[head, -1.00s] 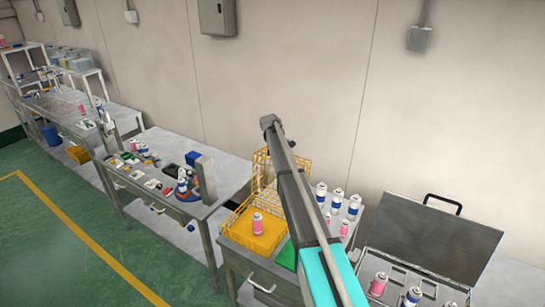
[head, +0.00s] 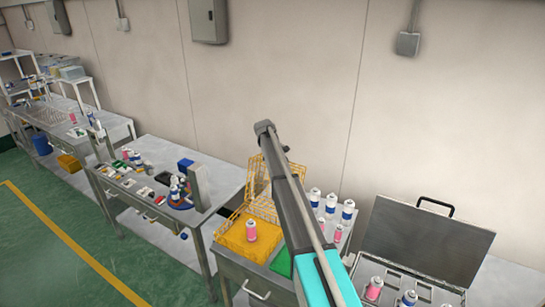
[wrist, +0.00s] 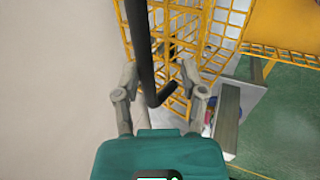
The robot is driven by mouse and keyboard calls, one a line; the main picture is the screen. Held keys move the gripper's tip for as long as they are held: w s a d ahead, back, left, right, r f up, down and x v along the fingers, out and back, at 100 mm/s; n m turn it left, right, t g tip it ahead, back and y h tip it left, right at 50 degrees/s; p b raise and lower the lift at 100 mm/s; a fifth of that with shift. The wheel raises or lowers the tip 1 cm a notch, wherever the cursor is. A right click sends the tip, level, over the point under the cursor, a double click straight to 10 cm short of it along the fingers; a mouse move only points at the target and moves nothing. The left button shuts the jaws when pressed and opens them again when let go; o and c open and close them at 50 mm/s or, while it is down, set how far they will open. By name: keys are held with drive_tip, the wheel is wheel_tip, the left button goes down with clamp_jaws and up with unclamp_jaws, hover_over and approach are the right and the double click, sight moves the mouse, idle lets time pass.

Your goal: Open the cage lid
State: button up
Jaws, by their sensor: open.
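The yellow wire cage (head: 250,236) stands on a grey bench in the head view, with a pink can (head: 251,230) on its yellow floor. Its wire lid (head: 257,172) stands raised at the back, partly hidden by my arm. In the wrist view the lid's wire grid (wrist: 178,45) fills the upper middle. My gripper (wrist: 160,70) is open, its two fingers apart in front of the grid. A dark bent bar (wrist: 146,60) runs between the fingers; I cannot tell whether they touch it. In the head view I cannot make out the fingers.
White and blue cans (head: 347,212) stand on the bench right of my arm. An open metal case (head: 425,240) with several cans is further right. A bench with tools and bottles (head: 150,180) is at left. The wall is close behind the cage. Green floor lies front left.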

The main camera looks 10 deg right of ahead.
drive_tip(key=s+a+f+t+h+b, duration=0.1)
drive_tip(key=s+a+f+b, duration=0.3)
drive_tip(key=s+a, duration=0.5)
drive_tip(key=s+a+f+t+h+b, duration=0.1)
drive_tip(key=s+a+f+b, duration=0.2)
drive_tip(key=s+a+b, duration=0.3)
drive_tip(key=s+a, duration=0.4)
drive_tip(key=s, duration=0.3)
drive_tip(key=shift+s+f+t, duration=0.15)
drive_tip(key=shift+f+t, duration=0.15)
drive_tip(key=shift+f, duration=0.05)
idle(0.6)
drive_tip(key=shift+a+b, duration=0.15)
drive_tip(key=shift+b, duration=0.15)
drive_tip(key=p+v, duration=1.1)
drive_tip(key=v, duration=0.5)
drive_tip(key=shift+s+a+f+p, duration=0.2)
drive_tip(key=shift+s+f+p, duration=0.1)
drive_tip(key=shift+p, duration=0.1)
idle(1.6)
idle(0.7)
